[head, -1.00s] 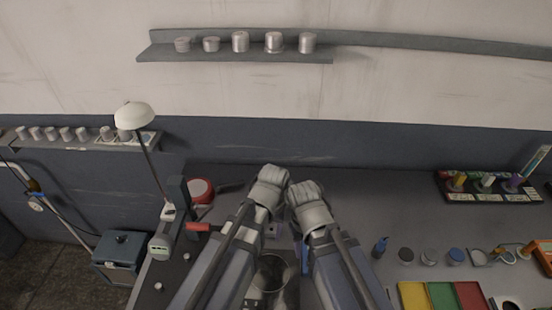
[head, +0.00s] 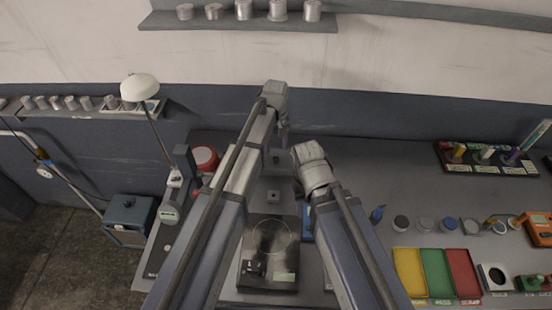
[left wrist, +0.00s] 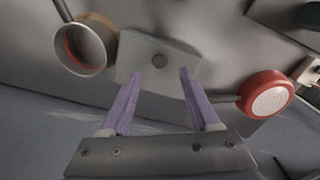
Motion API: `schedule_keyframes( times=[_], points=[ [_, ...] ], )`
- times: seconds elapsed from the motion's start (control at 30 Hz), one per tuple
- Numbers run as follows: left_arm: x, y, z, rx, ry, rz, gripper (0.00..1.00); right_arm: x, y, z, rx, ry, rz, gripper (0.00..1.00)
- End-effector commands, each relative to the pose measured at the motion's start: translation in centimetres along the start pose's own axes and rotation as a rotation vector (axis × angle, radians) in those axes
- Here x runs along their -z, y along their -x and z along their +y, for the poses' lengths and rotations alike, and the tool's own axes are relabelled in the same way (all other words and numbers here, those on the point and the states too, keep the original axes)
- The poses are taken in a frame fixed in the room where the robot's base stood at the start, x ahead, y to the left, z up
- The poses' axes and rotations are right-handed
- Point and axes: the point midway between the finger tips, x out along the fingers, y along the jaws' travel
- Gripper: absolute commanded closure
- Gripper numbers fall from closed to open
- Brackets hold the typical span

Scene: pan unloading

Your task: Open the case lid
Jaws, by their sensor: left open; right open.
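In the left wrist view a pale grey square plate (left wrist: 185,62) carries a round dark knob (left wrist: 158,60). It looks like the case lid. My left gripper (left wrist: 157,88) is open and empty, its two purple fingers pointing at the plate's near edge, apart from the knob. In the head view my left gripper (head: 284,128) is far forward over the back of the bench.
A red pan (left wrist: 268,95) lies beside the plate, also visible in the head view (head: 204,158). A grey pan (left wrist: 84,60) stands on the plate's other side. A lamp (head: 139,87) stands at left.

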Motion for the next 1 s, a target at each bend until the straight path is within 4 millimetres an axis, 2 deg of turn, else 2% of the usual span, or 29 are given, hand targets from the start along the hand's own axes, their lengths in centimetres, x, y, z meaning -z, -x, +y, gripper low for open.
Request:
schedule_keyframes(
  times=[0.03, 0.33, 0.47, 0.73, 0.77, 1.0],
  points=[
    [0.0, -1.3, 0.0, 0.000, 0.000, 0.000, 0.38, 0.1, -1.3, -0.1, 0.000, 0.001, 0.000, 0.50],
    [0.0, -4.9, 0.0, 0.000, -0.001, 0.000, 0.38, 0.3, -4.9, -0.5, -0.001, 0.002, 0.000, 0.50],
    [0.0, -5.5, 0.0, 0.000, -0.001, 0.000, 0.38, 0.3, -5.5, -0.5, -0.001, 0.001, 0.000, 0.50],
    [0.0, -5.4, 0.0, 0.000, -0.001, 0.000, 0.38, 0.3, -5.4, -0.5, -0.001, 0.001, 0.000, 0.50],
    [0.0, -5.4, 0.0, 0.000, -0.001, 0.000, 0.40, 0.3, -5.4, -0.5, -0.001, 0.001, 0.000, 0.50],
    [0.0, -5.4, 0.0, 0.000, -0.001, 0.000, 0.67, 0.3, -5.4, -0.5, -0.001, 0.001, 0.000, 0.50]
  ],
)
